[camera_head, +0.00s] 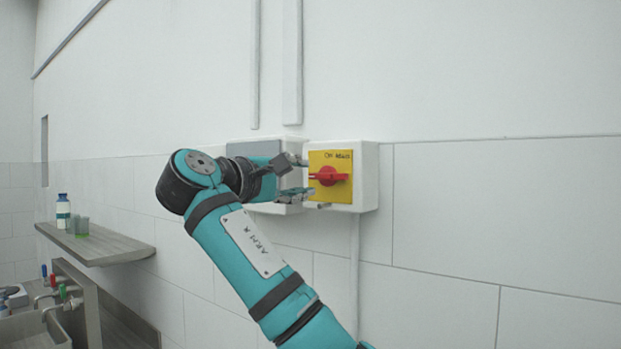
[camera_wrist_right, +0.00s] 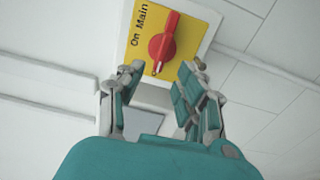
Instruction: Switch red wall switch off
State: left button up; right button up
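The red wall switch (camera_head: 329,176) is a rotary knob on a yellow plate (camera_head: 343,157) in a white box on the wall. In the head view its handle lies roughly level. It also shows in the right wrist view (camera_wrist_right: 163,45), beside the words "On Main". My right gripper (camera_head: 305,177) is open just left of the knob, its fingers pointing at it. In the right wrist view the gripper's (camera_wrist_right: 150,95) fingers are spread with nothing between them, and the knob is beyond their tips. I cannot tell whether a fingertip touches it. My left gripper is not in view.
A second box with a grey cover (camera_head: 252,149) is on the wall left of the switch, partly behind my right arm. Conduits (camera_head: 292,60) run up the wall. A shelf (camera_head: 110,246) with a bottle (camera_head: 63,212) and a sink (camera_head: 35,330) are at left. The wall at right is clear.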

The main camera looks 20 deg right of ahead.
jog(key=v, duration=0.7)
jog(key=shift+s+a, duration=0.15)
jog(key=shift+a, duration=0.1)
